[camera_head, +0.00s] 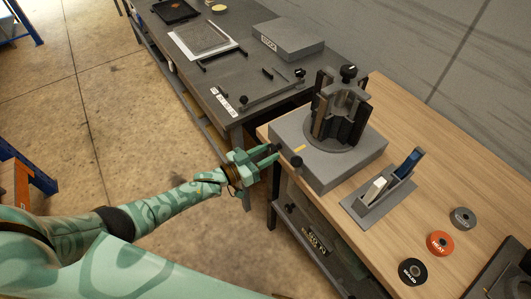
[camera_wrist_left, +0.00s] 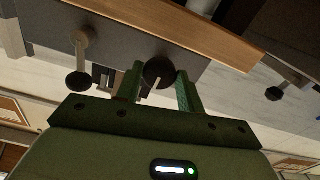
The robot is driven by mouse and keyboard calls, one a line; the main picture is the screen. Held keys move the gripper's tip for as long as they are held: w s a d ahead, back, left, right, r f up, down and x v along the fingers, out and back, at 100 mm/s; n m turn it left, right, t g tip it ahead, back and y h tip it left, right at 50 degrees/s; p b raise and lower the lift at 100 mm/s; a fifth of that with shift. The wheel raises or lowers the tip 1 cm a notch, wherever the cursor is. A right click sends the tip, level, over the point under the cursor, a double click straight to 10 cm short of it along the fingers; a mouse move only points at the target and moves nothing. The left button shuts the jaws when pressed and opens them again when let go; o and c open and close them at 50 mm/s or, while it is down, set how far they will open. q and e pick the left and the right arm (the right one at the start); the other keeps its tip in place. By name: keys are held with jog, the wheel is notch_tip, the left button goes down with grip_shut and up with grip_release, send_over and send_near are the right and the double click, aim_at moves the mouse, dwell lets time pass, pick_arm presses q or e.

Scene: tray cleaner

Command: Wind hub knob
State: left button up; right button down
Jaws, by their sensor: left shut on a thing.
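The grey box (camera_head: 325,172) stands on the wooden table and carries a dark round fixture (camera_head: 340,105) with upright plates. My left gripper (camera_head: 274,153) reaches in from the left to the box's front side. In the left wrist view its fingers (camera_wrist_left: 160,88) stand on either side of a dark round knob (camera_wrist_left: 158,72) with a pale mark, which I take as the hub knob, and are shut on it. Another dark knob (camera_head: 296,162) shows on the box's front, apart from the fingers. My right gripper is not in view.
A grey stand with a blue and a white piece (camera_head: 380,197) sits right of the box. Black (camera_head: 412,271), orange (camera_head: 440,243) and grey (camera_head: 462,217) discs lie on the wood. A knob (camera_head: 291,207) is below the tabletop. A dark workbench (camera_head: 245,85) stands behind.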

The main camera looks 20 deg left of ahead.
pick_arm(q)
jog(key=shift+f, duration=0.15)
jog(key=o, duration=1)
jog(key=shift+s+a, duration=0.1)
jog(key=p+v, duration=0.1)
jog(key=v, duration=1.5)
jog(key=shift+s+a, duration=0.1)
